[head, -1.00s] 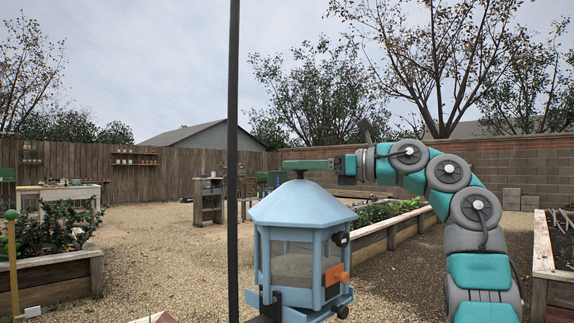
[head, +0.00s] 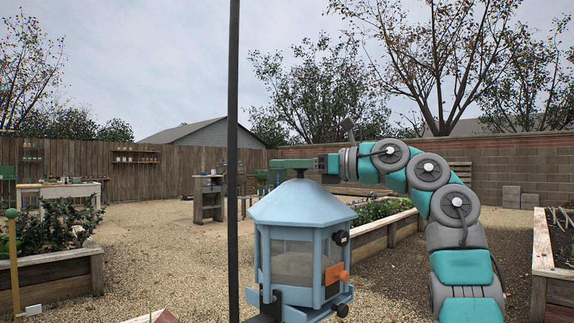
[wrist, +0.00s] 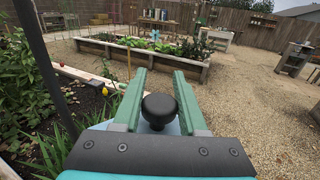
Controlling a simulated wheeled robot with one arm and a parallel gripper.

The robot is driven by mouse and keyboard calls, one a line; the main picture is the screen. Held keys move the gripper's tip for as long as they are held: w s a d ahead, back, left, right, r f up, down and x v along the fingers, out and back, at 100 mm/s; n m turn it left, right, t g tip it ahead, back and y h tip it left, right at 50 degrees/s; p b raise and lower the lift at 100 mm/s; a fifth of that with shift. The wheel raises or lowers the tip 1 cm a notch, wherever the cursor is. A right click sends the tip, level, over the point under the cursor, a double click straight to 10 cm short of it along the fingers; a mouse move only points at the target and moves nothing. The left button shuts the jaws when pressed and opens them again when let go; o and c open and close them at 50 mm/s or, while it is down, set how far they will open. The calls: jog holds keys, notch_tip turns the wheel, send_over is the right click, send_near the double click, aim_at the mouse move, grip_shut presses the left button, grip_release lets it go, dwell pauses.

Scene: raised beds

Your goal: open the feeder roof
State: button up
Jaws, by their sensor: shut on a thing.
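The feeder (head: 291,262) stands in the middle of the head view, with a light blue six-sided roof (head: 290,205) over clear panels and pale contents. The roof lies level on the body, with no gap visible. A dark knob (head: 300,174) tops the roof; in the wrist view the black knob (wrist: 159,108) sits between the two green fingers. My gripper (head: 274,162) reaches level from the right over the roof's peak, shut on the knob; its fingers also show in the wrist view (wrist: 159,76). An orange piece (head: 336,274) is on the feeder's right side.
A dark upright pole (head: 233,160) stands just left of the feeder. Raised beds are at the left (head: 60,280) and behind right (head: 375,238). Gravel (head: 170,255) is open between them. A brick wall and a wooden fence close the background.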

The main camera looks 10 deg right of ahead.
grip_shut()
jog(key=shift+d+r, duration=0.1)
dwell(0.8)
